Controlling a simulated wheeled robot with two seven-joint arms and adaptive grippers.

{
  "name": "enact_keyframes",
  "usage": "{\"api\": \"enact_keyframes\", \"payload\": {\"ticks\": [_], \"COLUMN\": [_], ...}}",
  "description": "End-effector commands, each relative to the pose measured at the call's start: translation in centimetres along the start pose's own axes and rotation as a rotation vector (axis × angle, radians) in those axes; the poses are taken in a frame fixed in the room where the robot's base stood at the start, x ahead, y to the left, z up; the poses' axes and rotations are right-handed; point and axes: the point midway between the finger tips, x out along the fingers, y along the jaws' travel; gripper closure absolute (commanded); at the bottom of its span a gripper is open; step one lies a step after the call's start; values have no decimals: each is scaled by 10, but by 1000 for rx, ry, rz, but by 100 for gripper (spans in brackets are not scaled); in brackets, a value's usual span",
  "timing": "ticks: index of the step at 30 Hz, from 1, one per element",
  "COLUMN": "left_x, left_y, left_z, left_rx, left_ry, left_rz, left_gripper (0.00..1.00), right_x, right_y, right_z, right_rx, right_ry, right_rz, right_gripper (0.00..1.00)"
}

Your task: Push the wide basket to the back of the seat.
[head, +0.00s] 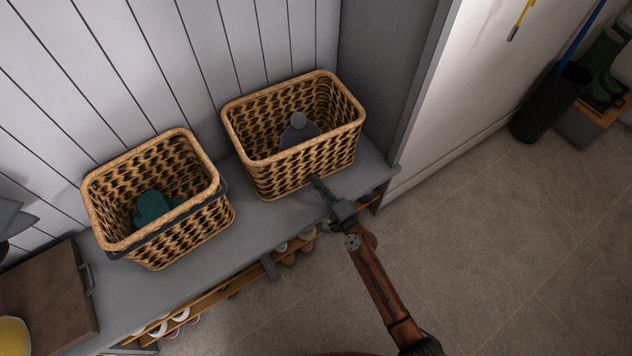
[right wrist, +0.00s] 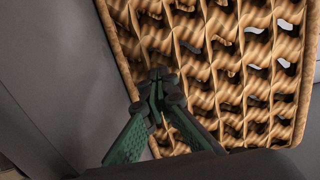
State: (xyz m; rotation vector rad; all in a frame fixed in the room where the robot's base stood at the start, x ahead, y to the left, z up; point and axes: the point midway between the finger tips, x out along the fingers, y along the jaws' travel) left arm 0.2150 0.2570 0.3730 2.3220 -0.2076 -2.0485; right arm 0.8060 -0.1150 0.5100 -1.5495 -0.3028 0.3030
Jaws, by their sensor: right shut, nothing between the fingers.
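The wide basket (head: 300,170), woven tan and dark, stands upright on the grey bench seat (head: 190,272) towards its right end. A grey item (head: 298,130) lies inside it. My right gripper (head: 317,182) is shut and empty, its tips low at the basket's front face. In the right wrist view the closed green fingers (right wrist: 158,84) overlap the weave (right wrist: 215,70) near one edge of the basket; I cannot tell whether they touch. The seat strip behind the basket is hidden by it. My left gripper is not in view.
A second basket (head: 195,229) with a dark handle and a teal item stands to the left. A brown box (head: 45,300) is farther left. A grey side panel (head: 375,75) rises close to the wide basket's right. Shoes (head: 175,320) sit below the seat.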

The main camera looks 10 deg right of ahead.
Motion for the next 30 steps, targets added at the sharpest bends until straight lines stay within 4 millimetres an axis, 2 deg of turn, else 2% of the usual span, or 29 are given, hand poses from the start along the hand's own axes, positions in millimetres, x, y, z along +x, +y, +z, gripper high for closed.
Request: {"api": "enact_keyframes", "payload": {"ticks": [7,12,19,24,30], "left_x": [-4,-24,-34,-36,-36], "left_y": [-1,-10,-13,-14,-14], "left_z": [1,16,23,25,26], "left_rx": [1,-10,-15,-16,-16], "left_ry": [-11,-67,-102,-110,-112], "left_rz": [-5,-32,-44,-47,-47], "left_gripper": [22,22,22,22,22], "right_x": [-28,-67,-107,-122,-125], "right_y": [1,-1,0,1,0], "right_z": [-2,-1,1,1,1], "right_rx": [-1,-3,-2,-1,0], "right_ry": [-4,-6,-10,-9,-8], "right_rz": [2,1,2,1,-1], "right_gripper": [100,100,100,100,100]}}
